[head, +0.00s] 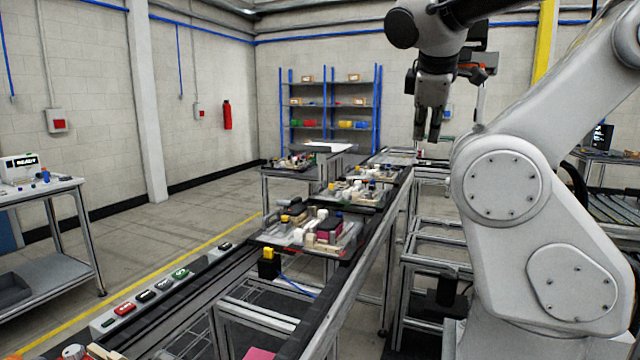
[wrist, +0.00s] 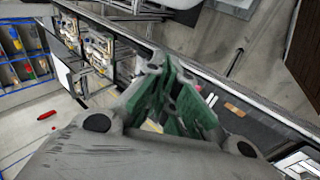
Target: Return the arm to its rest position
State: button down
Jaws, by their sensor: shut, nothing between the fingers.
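My gripper (head: 427,124) hangs from my raised arm at the upper right of the head view, fingers pointing down, above and apart from the conveyor line. In the wrist view my gripper (wrist: 172,92) has its green-padded fingers brought together at the tips. Nothing shows between them. My arm's large grey links fill the right side of the head view.
A conveyor (head: 345,262) runs away from me, carrying several pallets with fixtures (head: 318,232). A button panel (head: 150,295) lies along its left side. A side table (head: 50,188) stands at the left, a blue shelf (head: 328,136) at the back. Open floor lies left of the conveyor.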

jog(key=s+d+f+m+g, duration=0.1)
jog(key=s+d+f+m, duration=0.5)
jog(key=s+f, duration=0.3)
jog(key=s+d+f+m+g+y, duration=0.1)
jog(key=s+d+f+m, duration=0.6)
jog(key=s, duration=0.7)
jog(key=shift+s+d+f+y, duration=0.3)
jog(key=shift+d+f, duration=0.65)
jog(key=shift+f, duration=0.55)
